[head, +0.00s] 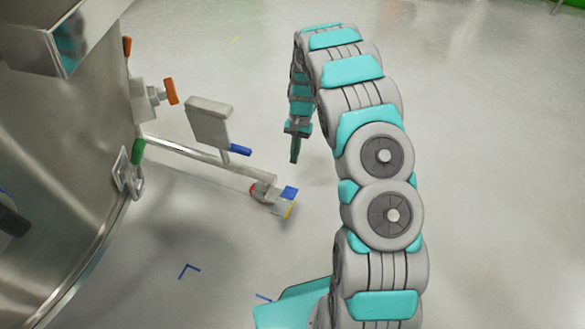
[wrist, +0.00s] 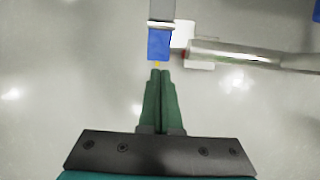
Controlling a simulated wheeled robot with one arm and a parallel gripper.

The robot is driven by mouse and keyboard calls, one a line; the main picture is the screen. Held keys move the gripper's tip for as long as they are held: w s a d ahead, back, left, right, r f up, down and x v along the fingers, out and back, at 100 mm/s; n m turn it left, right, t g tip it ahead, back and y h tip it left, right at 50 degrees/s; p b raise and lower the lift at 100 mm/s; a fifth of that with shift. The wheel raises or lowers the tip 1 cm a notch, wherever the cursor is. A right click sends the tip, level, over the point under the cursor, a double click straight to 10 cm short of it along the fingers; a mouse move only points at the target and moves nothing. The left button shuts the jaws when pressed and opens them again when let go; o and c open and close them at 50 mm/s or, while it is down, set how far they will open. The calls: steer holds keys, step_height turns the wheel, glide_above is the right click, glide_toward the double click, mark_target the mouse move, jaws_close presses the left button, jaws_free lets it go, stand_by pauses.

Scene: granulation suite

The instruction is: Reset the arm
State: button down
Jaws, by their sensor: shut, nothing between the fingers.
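My arm shows in the head view, arched up and over, with its end hanging down. My gripper (head: 295,150) points down at the end of the arm, above the floor. In the wrist view my gripper (wrist: 161,75) shows two green fingers side by side and touching, with nothing held between them. In the picture the fingertips lie just below a blue pedal (wrist: 159,44); I cannot tell the height between them.
A large steel vessel (head: 60,150) stands at the left with orange and green handles. A metal leg (head: 195,153) runs out from it to a caster with a blue pedal (head: 289,192). Blue corner marks (head: 188,270) lie on the floor. The floor at right is clear.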

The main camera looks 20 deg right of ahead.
steer(key=shift+v, duration=1.1)
steer(key=s+r+n+h+p, duration=0.1)
steer(key=s+r, duration=0.6)
steer(key=r, duration=0.4)
steer(key=s+r+n+p, duration=0.1)
steer(key=s+r+n, duration=0.1)
steer(key=s+r, duration=0.7)
steer(key=s+a+r+n, duration=0.1)
steer(key=s+r, duration=0.2)
steer(key=s, duration=0.5)
steer(key=s+a+r+n+p, duration=0.1)
steer(key=s+r, duration=0.2)
steer(key=s, duration=0.5)
steer(key=s+a+r+n+t+h+p, duration=0.1)
steer(key=s+r, duration=0.3)
steer(key=s, duration=0.4)
steer(key=shift+a+n, duration=0.15)
steer(key=shift+n, duration=0.45)
steer(key=shift+w, duration=0.1)
